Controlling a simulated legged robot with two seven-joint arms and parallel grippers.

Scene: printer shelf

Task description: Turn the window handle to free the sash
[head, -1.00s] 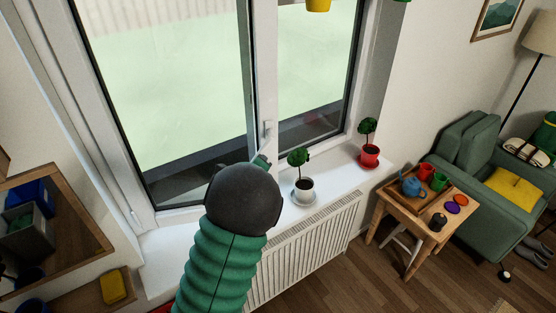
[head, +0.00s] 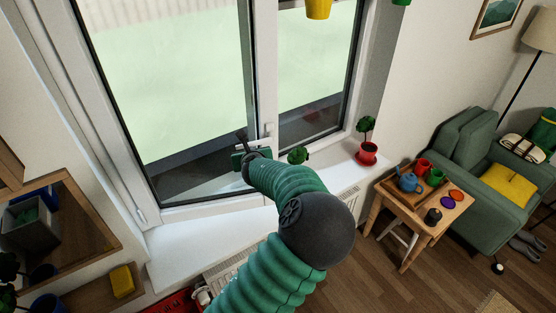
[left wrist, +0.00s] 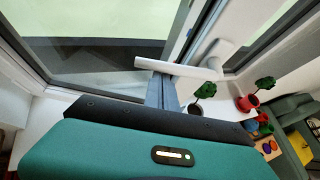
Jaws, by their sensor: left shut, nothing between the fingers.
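The white window handle (left wrist: 180,68) shows in the left wrist view as a lever lying roughly level, its free end to the left of its mount. In the head view the handle (head: 268,130) is small and partly hidden, on the upright between the panes. The left window sash (head: 262,80) has a white frame around a large pane. My left gripper (head: 243,140) is in front of the window, just left of the handle. In the left wrist view its shut, empty fingers (left wrist: 161,88) point up close under the lever; I cannot tell whether they touch. My right gripper is out of view.
On the white sill (head: 185,248) stand a small tree (head: 298,155), its pot hidden by my arm, and a red-potted plant (head: 367,145). A radiator (head: 345,200) is below. A wooden side table (head: 405,235) and green armchair (head: 480,150) are right; a wooden shelf (head: 90,292) is left.

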